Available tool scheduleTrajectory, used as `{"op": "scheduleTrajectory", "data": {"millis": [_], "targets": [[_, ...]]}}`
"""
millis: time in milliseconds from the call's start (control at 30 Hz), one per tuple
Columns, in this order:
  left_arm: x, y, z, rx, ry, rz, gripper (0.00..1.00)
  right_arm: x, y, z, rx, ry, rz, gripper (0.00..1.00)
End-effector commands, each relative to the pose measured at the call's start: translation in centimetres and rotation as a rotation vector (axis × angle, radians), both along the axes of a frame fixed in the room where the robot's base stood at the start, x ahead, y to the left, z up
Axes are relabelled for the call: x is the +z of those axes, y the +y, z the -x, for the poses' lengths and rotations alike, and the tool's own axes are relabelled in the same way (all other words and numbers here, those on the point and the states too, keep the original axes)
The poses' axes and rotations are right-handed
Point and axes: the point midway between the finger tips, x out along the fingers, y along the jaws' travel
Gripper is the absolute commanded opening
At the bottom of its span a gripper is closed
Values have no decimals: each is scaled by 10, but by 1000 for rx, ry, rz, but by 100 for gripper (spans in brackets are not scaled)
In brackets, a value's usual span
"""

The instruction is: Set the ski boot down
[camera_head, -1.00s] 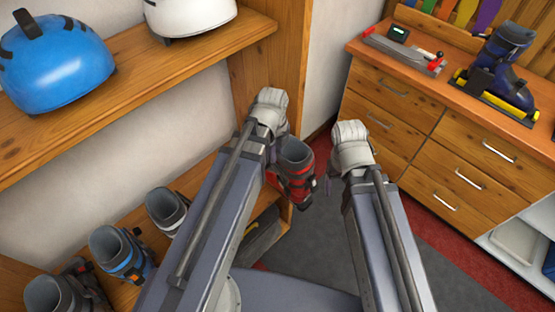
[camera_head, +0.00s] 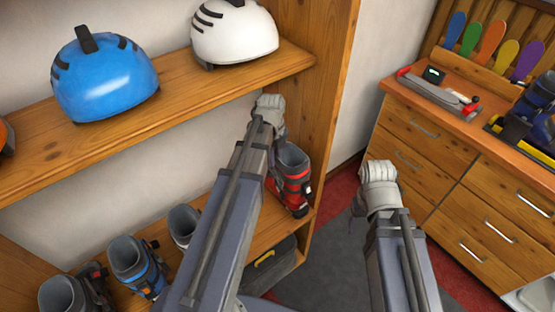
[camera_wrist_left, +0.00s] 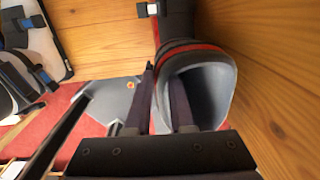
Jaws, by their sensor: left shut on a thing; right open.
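The red and black ski boot (camera_head: 290,180) is upright at the right end of the lower shelf, beside the wooden side panel. I cannot tell whether its sole touches the board. My left gripper (camera_head: 270,112) is above and behind its grey cuff. In the left wrist view, the boot (camera_wrist_left: 211,84) shows its open grey cuff, and the left gripper (camera_wrist_left: 164,98) is shut on the cuff wall, one finger inside and one outside. My right gripper (camera_head: 372,190) is to the right of the side panel, empty and open; its fingertips are largely hidden.
Several other boots, including a blue one (camera_head: 138,264), stand along the lower shelf (camera_head: 262,229) to the left. Blue and white helmets (camera_head: 103,76) (camera_head: 234,33) sit on the upper shelf (camera_head: 190,92). A dark case (camera_head: 270,265) lies below. The drawer bench (camera_head: 440,140) stands at right.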

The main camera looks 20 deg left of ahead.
Motion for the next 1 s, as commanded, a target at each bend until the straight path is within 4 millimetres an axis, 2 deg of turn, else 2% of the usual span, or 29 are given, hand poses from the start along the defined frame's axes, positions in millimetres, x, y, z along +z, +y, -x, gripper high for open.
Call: {"op": "scheduleTrajectory", "data": {"millis": [267, 667, 1000], "targets": [[0, 12, -8, 2, -1, 1, 0, 0, 0, 0, 0, 0, 0, 72], [-35, 11, -6, 0, -2, 0, 0, -35, 0, 0, 0, 0, 0, 72], [-35, 11, -6, 1, -2, 0, 0, -35, 0, 0, 0, 0, 0, 72]]}}
